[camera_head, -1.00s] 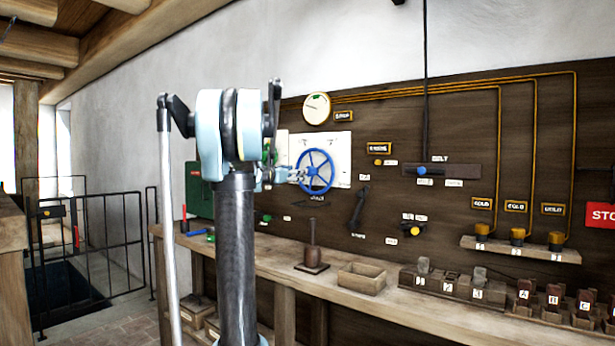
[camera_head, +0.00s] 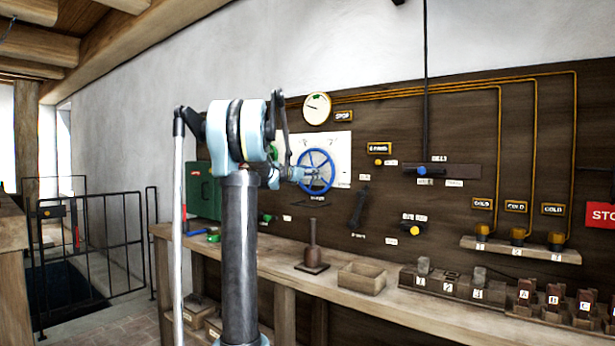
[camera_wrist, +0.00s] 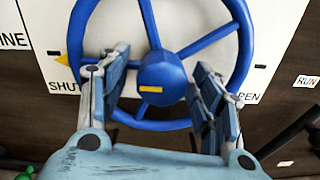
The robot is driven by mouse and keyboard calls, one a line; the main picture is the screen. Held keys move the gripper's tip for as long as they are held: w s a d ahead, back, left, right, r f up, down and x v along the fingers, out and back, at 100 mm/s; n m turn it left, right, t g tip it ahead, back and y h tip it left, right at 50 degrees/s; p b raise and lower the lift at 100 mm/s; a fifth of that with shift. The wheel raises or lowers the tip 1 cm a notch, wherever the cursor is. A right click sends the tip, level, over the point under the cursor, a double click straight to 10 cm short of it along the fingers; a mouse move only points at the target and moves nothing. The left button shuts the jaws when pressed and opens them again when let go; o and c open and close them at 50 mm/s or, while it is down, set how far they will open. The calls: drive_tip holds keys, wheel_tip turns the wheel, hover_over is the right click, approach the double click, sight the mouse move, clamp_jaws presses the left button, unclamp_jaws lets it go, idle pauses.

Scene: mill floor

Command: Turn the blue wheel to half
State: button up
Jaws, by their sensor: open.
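The blue wheel (camera_head: 316,171) is a spoked handwheel on a white plate (camera_head: 341,148) on the dark wall panel. In the wrist view the wheel (camera_wrist: 163,78) fills the upper middle, its hub bearing a small yellow mark. The plate reads "SHUT" at lower left and part of "OPEN" at lower right, with a yellow pointer (camera_wrist: 62,60) at the left edge near "SHUT". My gripper (camera_wrist: 153,92) is open, its fingers on either side of the hub, over the lower part of the rim. Whether they touch the wheel cannot be told. In the head view my gripper (camera_head: 296,174) is at the wheel's left side.
A round gauge (camera_head: 317,107) hangs above the wheel. A wooden bench (camera_head: 335,291) runs below the panel, with a wooden box (camera_head: 362,276) and a post on a base (camera_head: 312,255). A black lever (camera_head: 358,207) is right of the wheel.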

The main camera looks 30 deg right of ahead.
drive_tip(key=c, duration=1.1)
drive_tip(key=shift+o, duration=0.2)
drive_tip(key=shift+m, duration=0.4)
drive_tip(key=m, duration=0.3)
drive_tip(key=shift+m, duration=0.4)
drive_tip(key=m, duration=1.2)
drive_tip(key=shift+m, duration=0.3)
drive_tip(key=m, duration=0.6)
drive_tip(key=shift+a, duration=0.1)
drive_tip(key=shift+m, duration=0.3)
